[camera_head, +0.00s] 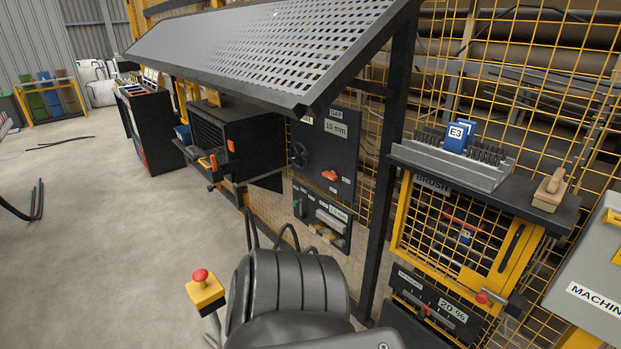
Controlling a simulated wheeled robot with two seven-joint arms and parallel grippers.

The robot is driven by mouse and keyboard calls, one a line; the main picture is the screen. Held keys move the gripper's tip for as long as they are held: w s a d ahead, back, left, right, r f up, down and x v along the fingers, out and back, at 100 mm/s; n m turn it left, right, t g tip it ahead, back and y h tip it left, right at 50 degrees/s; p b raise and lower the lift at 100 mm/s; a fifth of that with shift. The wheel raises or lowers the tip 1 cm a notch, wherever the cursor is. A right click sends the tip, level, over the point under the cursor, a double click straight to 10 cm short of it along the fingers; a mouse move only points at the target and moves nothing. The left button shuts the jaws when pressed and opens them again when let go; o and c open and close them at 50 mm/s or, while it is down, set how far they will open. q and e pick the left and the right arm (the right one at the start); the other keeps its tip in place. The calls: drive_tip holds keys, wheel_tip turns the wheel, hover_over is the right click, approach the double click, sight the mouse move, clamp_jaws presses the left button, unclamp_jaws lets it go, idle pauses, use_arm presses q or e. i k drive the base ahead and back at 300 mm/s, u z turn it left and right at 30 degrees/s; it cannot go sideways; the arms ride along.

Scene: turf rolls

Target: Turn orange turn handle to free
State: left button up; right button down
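An orange turn handle (330,175) sits on the dark upright panel (313,146) under the grey perforated canopy. Small white labels flank it, too small to read. It looks tilted slightly down to the right, but I cannot tell which label it points to. Above it are a "GAP" label and a display (335,128) that seems to read 10 mm. A dark handwheel (298,155) is at the panel's left. Neither of my grippers is in view, and nothing touches the handle.
A black seat (285,290) and a red stop button on a yellow box (205,291) stand in front of the panel. A black post (388,165) rises to its right. A yellow mesh door (450,235) is further right. Orange parts (231,146) show on the black box at left. Left floor is mostly clear.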

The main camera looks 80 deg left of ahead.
sight(331, 176)
drive_tip(key=k, duration=0.9)
drive_tip(key=u, duration=1.1)
drive_tip(key=i, duration=0.5)
drive_tip(key=u, duration=0.1)
